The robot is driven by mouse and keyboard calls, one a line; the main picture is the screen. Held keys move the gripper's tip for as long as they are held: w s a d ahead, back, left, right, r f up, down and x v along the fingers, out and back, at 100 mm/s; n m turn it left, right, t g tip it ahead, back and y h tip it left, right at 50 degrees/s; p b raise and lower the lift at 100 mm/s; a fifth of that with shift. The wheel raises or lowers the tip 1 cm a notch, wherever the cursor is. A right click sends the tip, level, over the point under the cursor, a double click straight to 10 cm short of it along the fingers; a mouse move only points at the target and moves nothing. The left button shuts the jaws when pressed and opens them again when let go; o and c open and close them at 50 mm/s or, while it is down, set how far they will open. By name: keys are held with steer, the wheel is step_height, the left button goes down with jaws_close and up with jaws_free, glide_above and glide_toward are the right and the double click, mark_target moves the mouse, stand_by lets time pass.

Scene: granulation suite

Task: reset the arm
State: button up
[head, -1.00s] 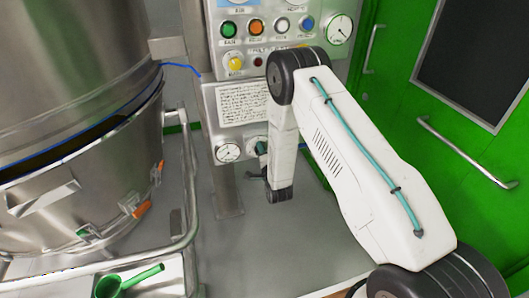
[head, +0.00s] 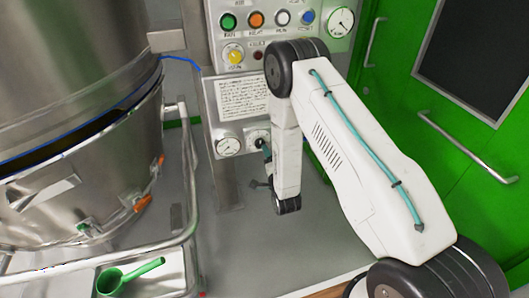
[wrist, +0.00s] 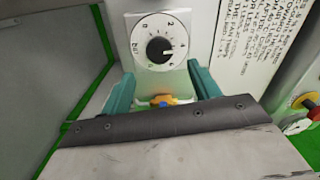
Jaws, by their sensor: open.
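My gripper (wrist: 167,88) shows in the wrist view as two teal fingers held apart, with nothing between them. A round dial with a black knob (wrist: 159,49) on a white plate lies beyond the fingertips. A small yellow and blue thing (wrist: 163,100) shows low between the fingers, partly hidden by my gripper body. In the head view my white arm is bent, its forearm hanging down in front of the control panel (head: 244,108). The gripper is mostly hidden there; a dark part juts out left of the forearm's lower end.
A large steel vessel (head: 70,150) with a tubular rail (head: 192,170) stands at the left. A green scoop (head: 130,275) lies on a steel tray at the lower left. A green door (head: 440,150) with a handle stands at the right. Grey floor (head: 262,240) is open between.

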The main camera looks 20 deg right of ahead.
steer(key=shift+s, duration=0.25)
stand_by(0.3)
